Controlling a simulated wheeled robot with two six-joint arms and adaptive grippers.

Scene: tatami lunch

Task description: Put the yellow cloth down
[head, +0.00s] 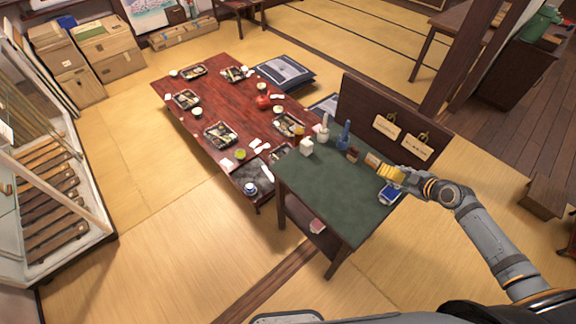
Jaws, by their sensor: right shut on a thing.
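My right gripper (402,176) reaches in from the right over the right end of the dark green table top (335,198). It is shut on the yellow cloth (387,172), a small bright yellow shape at its tips. The cloth is near the table's back right edge. At this size I cannot tell whether it touches the top. My left gripper is not in view.
On the green table stand a white block (306,147), a white bottle (323,134), a blue bottle (344,136) and a small brown item (352,155). A blue item (388,195) lies near the gripper. The table's middle and front are clear. A dark panel (365,100) stands behind.

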